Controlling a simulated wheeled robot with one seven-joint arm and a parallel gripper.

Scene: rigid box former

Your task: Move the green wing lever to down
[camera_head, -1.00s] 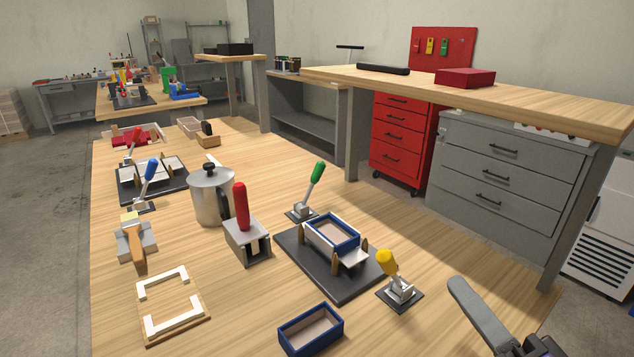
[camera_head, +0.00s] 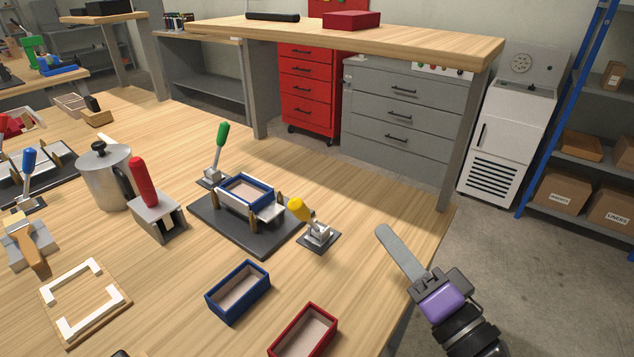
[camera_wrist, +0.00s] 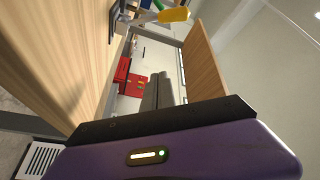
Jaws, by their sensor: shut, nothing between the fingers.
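The green wing lever (camera_head: 221,136) stands up from a small metal base (camera_head: 212,177) at the back left corner of the dark box former plate (camera_head: 236,229). Its handle leans slightly right. A blue-rimmed box (camera_head: 245,188) sits in the former. The yellow-handled lever (camera_head: 298,208) is at the former's right side, tilted left; it also shows in the wrist view (camera_wrist: 174,15). My gripper (camera_head: 384,232) is shut and empty near the table's right edge, right of the yellow lever and well apart from the green one. In the wrist view its fingers (camera_wrist: 158,88) are together.
A red-handled tool (camera_head: 144,182) and a metal pot (camera_head: 106,178) stand left of the former. A blue box (camera_head: 238,291) and a red box (camera_head: 304,332) lie in front. Table between my gripper and the yellow lever is clear.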

